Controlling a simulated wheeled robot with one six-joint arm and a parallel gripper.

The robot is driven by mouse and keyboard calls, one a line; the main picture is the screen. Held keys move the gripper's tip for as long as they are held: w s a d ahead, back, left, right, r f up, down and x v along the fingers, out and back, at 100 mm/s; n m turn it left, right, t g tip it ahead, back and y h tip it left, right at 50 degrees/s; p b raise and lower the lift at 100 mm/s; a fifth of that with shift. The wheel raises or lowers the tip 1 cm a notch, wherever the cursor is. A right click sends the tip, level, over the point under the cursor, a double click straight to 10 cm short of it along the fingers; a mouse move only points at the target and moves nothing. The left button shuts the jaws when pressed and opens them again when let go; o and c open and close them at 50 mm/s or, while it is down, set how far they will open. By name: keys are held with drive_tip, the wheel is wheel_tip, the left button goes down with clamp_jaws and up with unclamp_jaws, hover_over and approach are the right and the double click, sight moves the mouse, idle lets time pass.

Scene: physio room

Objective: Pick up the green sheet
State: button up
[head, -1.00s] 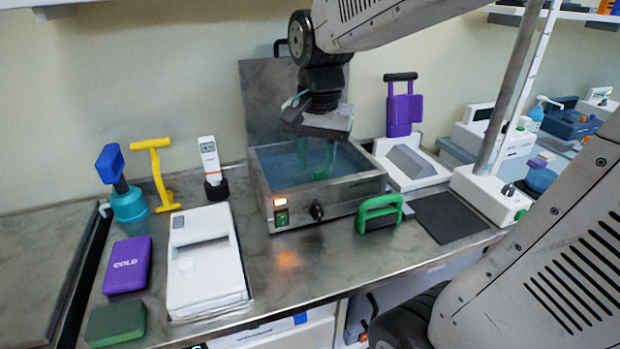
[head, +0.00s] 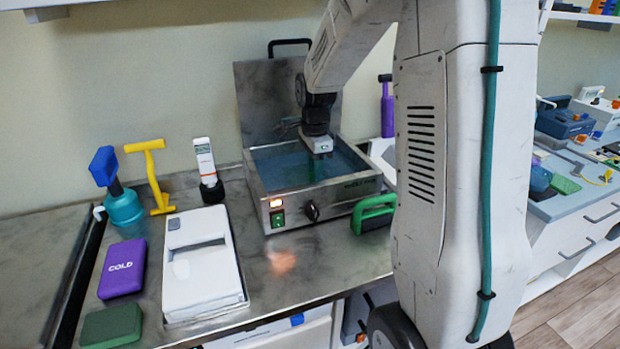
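I cannot make out a green sheet for sure. A small flat green piece (head: 565,185) lies on the counter at the right. My gripper (head: 320,147) is over the bath, pointing down at the water. Its fingers cannot be made out, so whether it is open or holds anything is unclear.
A thick green block (head: 112,326), a purple cold pack (head: 123,268) and a white device (head: 202,268) stand left of the bath. A green-handled tool (head: 372,214) is at its front right. The raised bath lid (head: 262,105) stands behind; my arm hides the right of the bench.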

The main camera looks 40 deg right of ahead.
wheel_tip(320, 180, down, 2)
drive_tip(key=shift+f, duration=0.25)
clamp_jaws()
